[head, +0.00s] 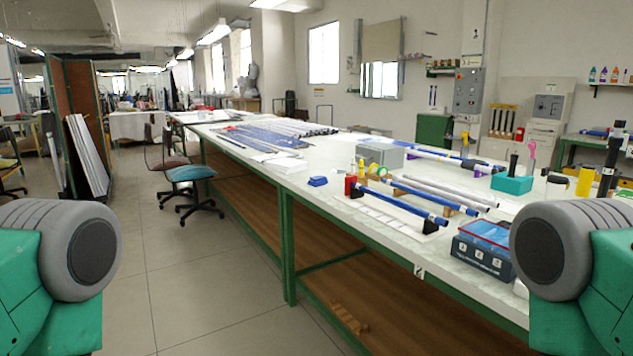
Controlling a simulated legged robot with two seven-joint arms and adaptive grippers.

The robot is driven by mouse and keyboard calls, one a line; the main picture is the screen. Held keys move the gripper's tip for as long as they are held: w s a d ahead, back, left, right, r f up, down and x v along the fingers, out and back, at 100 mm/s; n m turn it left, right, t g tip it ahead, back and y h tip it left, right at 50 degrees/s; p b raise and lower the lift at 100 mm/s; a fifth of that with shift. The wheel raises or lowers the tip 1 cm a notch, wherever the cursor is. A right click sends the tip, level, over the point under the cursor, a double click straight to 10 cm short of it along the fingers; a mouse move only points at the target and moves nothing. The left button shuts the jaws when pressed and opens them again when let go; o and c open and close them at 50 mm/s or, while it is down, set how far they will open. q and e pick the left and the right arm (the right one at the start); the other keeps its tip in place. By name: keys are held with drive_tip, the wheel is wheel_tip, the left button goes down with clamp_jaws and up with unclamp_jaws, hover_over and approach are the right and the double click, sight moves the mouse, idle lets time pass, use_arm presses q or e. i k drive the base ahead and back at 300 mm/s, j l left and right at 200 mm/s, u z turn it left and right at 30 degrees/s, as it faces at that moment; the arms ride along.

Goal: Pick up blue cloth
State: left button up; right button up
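A small blue folded item (318,181), which looks like the blue cloth, lies near the front edge of the long white-topped workbench (275,178). It is small in the view, so its material is hard to tell. Nothing covers it. Only grey and green links of my two arms show, at the left and right edges. Neither gripper is in view, and no part of my arms touches the blue item.
Right of it stand a red-and-yellow bottle group (351,185), a grey box (380,154), blue rods on a rack (400,205) and a dark case with a blue top (484,249). A teal chair (190,173) stands left of the bench. The floor (200,275) ahead is open.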

sight(318, 181)
drive_tip(key=i+j, duration=0.2)
drive_tip(key=i, duration=0.35)
drive_tip(key=i+j+u, duration=0.1)
drive_tip(key=i+j, duration=0.15)
drive_tip(key=i, duration=0.3)
drive_tip(key=i+j+u, duration=0.1)
drive_tip(key=i, duration=0.5)
